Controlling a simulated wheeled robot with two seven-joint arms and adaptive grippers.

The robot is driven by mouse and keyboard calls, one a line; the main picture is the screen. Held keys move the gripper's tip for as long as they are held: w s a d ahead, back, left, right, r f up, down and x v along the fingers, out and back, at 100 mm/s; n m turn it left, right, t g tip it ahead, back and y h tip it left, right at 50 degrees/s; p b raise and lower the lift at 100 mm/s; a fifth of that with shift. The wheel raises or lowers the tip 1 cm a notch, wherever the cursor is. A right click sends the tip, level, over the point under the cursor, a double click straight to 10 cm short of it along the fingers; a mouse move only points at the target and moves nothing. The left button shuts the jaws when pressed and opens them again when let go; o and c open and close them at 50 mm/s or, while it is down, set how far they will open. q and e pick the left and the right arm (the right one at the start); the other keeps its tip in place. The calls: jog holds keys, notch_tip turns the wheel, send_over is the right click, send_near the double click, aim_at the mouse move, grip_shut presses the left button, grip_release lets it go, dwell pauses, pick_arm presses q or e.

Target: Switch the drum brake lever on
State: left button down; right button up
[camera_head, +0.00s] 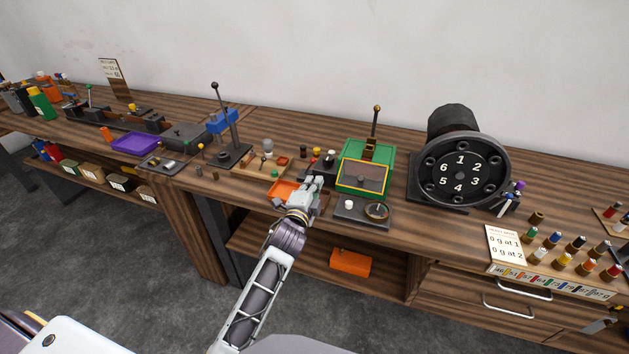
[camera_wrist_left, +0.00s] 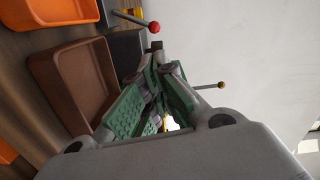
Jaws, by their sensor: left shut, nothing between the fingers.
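My left gripper (camera_head: 314,184) is shut and empty above the workbench, in front of a small dark box (camera_head: 322,166) and left of a green box (camera_head: 351,181). In the left wrist view the closed fingertips (camera_wrist_left: 156,48) show near a red-knobbed lever (camera_wrist_left: 138,21), apart from it as far as I can see. A brass-knobbed lever (camera_head: 376,122) stands upright behind the green box. A black drum (camera_head: 461,170) with a face numbered 1 to 6 stands right of it. No readable label shows which lever is the drum's brake. My right gripper is out of view.
An orange tray (camera_head: 283,190) lies beside the left gripper. A dark plate with a dial (camera_head: 376,211) sits in front of the green box.

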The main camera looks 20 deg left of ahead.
aim_at(324, 160)
pick_arm(q)
jog(key=shift+w, duration=4.65)
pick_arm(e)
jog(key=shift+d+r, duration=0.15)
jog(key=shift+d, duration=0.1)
pick_arm(q)
jog(key=shift+a+r+n+p, duration=0.2)
jog(key=shift+n+p, duration=0.1)
jog(key=shift+p, duration=0.15)
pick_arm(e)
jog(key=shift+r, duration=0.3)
pick_arm(q)
jog(key=shift+a+r+n+p, duration=0.15)
jog(key=shift+a+n+p, duration=0.05)
jog(key=shift+n+p, duration=0.15)
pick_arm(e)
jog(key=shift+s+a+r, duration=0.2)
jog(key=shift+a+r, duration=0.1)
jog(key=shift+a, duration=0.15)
